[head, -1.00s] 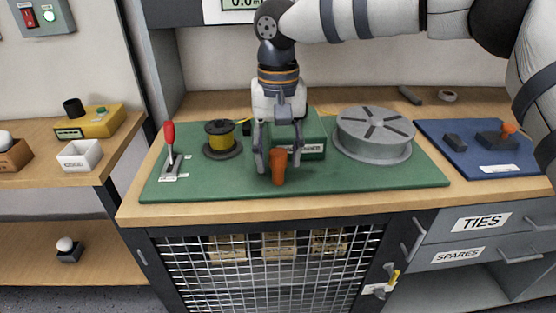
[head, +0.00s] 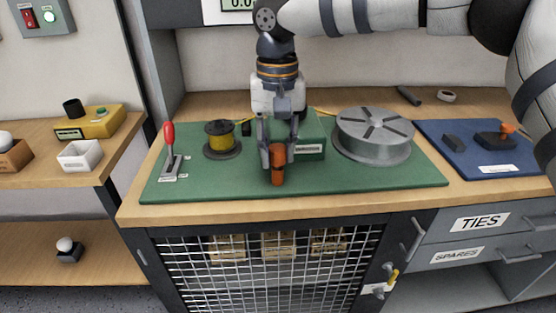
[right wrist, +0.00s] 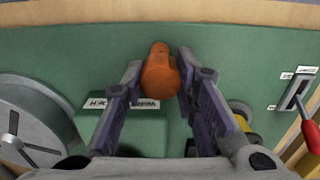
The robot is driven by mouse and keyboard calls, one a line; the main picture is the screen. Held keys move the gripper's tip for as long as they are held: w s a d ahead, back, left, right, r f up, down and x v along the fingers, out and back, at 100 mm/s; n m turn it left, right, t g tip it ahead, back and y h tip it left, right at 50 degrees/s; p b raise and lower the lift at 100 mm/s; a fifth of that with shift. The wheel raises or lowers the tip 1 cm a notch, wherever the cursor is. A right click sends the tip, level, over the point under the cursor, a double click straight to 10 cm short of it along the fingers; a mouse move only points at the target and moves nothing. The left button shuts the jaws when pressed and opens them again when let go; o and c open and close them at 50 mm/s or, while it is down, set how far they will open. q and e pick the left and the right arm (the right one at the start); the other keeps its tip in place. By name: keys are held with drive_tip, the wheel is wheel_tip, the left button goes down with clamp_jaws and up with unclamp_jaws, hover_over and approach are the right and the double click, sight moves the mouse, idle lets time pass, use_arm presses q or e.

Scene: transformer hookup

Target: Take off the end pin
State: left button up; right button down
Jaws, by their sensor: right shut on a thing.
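An orange pin (head: 277,167) stands upright near the front of the green mat (head: 215,188). My right gripper (head: 277,152) comes down from above and is shut on the pin, a finger on each side. In the right wrist view the orange pin (right wrist: 160,72) sits between the two fingertips. A green box with a white label (head: 310,149) stands just behind the pin, partly hidden by my gripper. My left gripper is not in view.
A yellow spool (head: 220,138) and a red-handled lever (head: 170,148) stand to the left on the mat. A big grey slotted drum (head: 375,133) stands to the right. A blue mat (head: 470,160) with small parts lies further right.

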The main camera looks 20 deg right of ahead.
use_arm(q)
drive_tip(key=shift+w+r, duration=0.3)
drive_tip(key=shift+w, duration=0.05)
use_arm(e)
drive_tip(key=shift+r, duration=1.8)
drive_tip(key=shift+r, duration=0.45)
use_arm(q)
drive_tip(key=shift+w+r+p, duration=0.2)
drive_tip(key=shift+p, duration=0.15)
use_arm(e)
drive_tip(key=shift+r, duration=2.05)
